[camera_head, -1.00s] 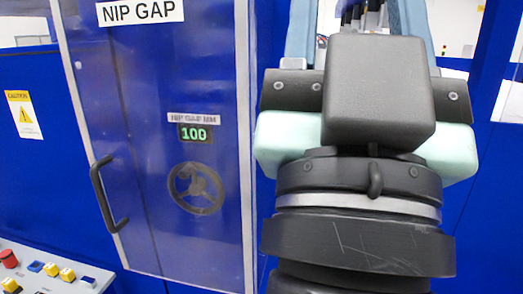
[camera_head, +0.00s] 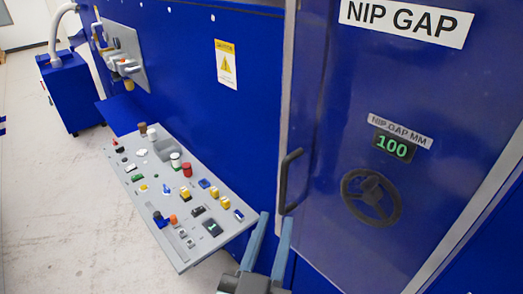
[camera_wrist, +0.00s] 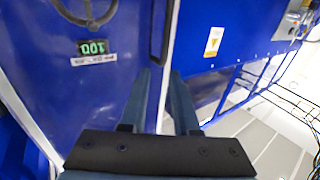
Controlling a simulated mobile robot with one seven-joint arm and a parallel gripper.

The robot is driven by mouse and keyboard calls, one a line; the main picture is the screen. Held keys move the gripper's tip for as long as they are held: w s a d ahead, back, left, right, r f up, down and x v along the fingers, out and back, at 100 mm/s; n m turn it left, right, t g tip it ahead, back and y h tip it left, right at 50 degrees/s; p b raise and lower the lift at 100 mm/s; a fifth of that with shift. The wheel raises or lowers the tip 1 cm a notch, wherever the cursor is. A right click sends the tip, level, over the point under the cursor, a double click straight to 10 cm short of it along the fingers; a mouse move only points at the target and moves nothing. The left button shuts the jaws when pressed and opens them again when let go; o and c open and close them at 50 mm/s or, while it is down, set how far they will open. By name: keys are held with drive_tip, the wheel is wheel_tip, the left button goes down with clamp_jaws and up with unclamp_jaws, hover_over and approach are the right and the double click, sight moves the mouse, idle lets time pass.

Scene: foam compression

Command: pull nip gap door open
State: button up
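The nip gap door (camera_head: 337,165) is a blue framed panel at the right of the head view, and it looks shut. Its black bar handle (camera_head: 284,185) stands upright near the door's left edge. My gripper (camera_head: 275,216) has two blue-grey fingers pointing up toward the handle's lower end. The fingertips are apart with nothing seen between them. In the wrist view, my gripper (camera_wrist: 164,74) is also open, with the handle (camera_wrist: 153,32) just beyond the fingertips near the pale frame edge. Whether a finger touches the handle cannot be told.
A grey control panel (camera_head: 205,245) with several coloured buttons juts out left of my gripper. A handwheel (camera_head: 371,198) and a display reading 100 (camera_head: 393,147) show at the door. A blue cabinet (camera_head: 72,95) stands far left, with open floor before it.

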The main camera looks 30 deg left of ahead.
sight(283, 179)
drive_tip(key=p+x, duration=0.1)
drive_tip(key=x, duration=0.2)
drive_tip(key=p+x, duration=0.2)
drive_tip(key=x, duration=0.2)
drive_tip(key=a+p+x, duration=0.1)
drive_tip(key=x, duration=0.2)
drive_tip(key=shift+w+a+f, duration=0.1)
drive_tip(key=shift+w+f, duration=0.1)
drive_tip(key=shift+f, duration=0.1)
drive_tip(key=shift+p+x, duration=0.35)
drive_tip(key=shift+x, duration=0.6)
drive_tip(key=shift+f, duration=0.2)
clamp_jaws()
